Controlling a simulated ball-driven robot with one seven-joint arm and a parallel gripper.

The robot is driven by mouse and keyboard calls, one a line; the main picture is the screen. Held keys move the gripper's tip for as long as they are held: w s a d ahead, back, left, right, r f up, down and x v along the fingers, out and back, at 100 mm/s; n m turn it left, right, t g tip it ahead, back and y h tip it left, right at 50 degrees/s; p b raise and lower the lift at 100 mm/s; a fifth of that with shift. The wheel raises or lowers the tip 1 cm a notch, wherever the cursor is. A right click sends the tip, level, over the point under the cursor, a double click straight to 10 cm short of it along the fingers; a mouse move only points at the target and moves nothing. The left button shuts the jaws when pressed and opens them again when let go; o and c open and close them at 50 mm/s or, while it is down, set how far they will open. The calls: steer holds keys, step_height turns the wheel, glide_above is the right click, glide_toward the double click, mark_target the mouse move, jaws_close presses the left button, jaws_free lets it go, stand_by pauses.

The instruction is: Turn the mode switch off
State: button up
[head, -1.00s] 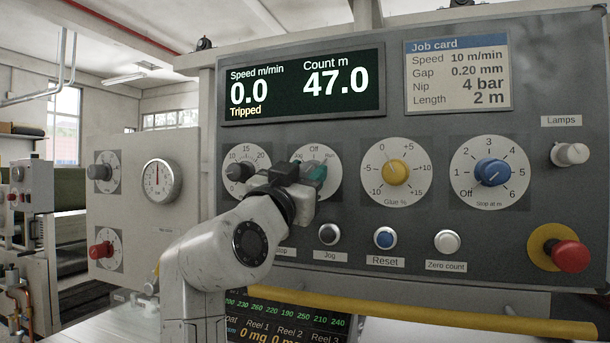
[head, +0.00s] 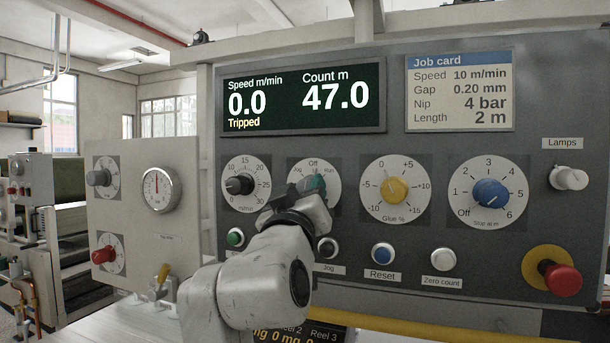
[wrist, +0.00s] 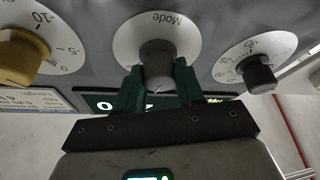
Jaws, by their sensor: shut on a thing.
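The mode switch is a dark knob on a round white dial (head: 332,192) marked Jog, Off and Run. In the wrist view the knob (wrist: 157,62) shows upside down under the word Mode. My gripper (head: 314,184) is at the dial, with its green fingers (wrist: 158,88) on either side of the knob, shut on it. In the head view my gripper hides the knob. A small pale mark shows at the knob's lower edge in the wrist view, but I cannot tell exactly which setting it points to. The display (head: 305,125) reads 0.0, 47.0 and Tripped.
The black speed knob (head: 239,184) is left of the dial and the yellow glue knob (head: 395,190) right. Below are a green button (head: 235,238), a dark Jog button (head: 327,248) and a blue Reset button (head: 383,253). A red emergency button (head: 562,279) is far right. A yellow rail (head: 410,330) runs below.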

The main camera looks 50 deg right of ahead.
steer(key=shift+r+n+t+y+p, duration=0.15)
steer(key=shift+n+t+y+p, duration=0.4)
steer(key=shift+n+p, duration=0.85)
steer(key=shift+n, duration=0.3)
steer(key=o, duration=1)
steer(key=shift+o, duration=0.2)
steer(key=b+v, duration=0.4)
steer(key=v, duration=0.7)
steer(key=shift+w, duration=0.1)
